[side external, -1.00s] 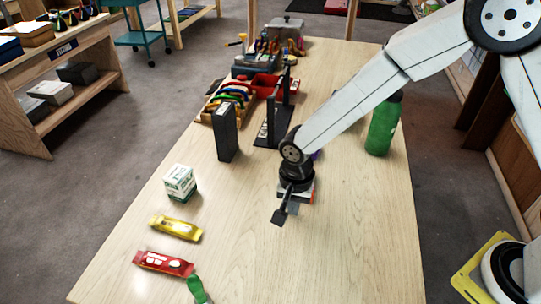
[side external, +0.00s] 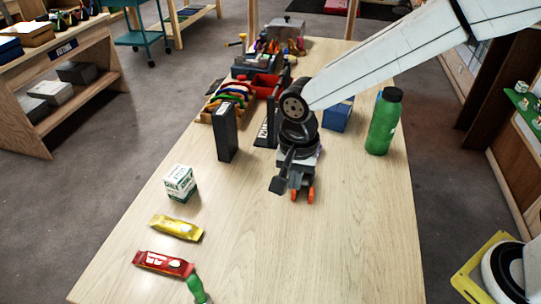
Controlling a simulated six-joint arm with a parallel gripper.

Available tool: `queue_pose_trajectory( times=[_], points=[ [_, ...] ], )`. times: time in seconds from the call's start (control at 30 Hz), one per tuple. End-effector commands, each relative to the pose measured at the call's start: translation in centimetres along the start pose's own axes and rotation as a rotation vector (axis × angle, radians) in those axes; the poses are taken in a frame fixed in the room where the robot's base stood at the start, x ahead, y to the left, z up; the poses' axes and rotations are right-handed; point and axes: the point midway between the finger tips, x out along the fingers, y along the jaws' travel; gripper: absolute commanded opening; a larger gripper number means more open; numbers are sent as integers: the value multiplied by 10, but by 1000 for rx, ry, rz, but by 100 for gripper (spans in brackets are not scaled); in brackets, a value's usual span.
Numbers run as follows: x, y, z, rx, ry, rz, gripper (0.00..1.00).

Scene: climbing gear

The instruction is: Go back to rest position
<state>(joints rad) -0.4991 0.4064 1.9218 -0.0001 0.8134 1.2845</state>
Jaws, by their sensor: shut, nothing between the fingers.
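My gripper (side external: 302,193) is in the middle of the table's width, pointing down with two orange tips at its lower end. It is shut and holds nothing. It looks to be above the wooden table (side external: 250,235), but its exact height is hard to judge. My wrist and arm cover part of the table behind it.
A black upright box (side external: 225,132) and a black stand (side external: 264,137) are left of my wrist. A blue box (side external: 338,116) and green bottle (side external: 384,121) are to the right. A white-green box (side external: 180,184), yellow bar (side external: 176,228) and red bar (side external: 163,264) lie front left.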

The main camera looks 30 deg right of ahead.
Motion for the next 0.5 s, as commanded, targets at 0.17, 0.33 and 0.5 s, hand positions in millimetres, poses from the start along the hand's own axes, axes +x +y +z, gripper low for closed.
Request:
queue_pose_trajectory(
  times=[0.17,0.33,0.5],
  points=[
    [0,2,-2,-7,1,-2,0],
    [0,14,-12,-51,6,-15,0],
    [0,40,-32,-153,22,-42,0]
  ],
)
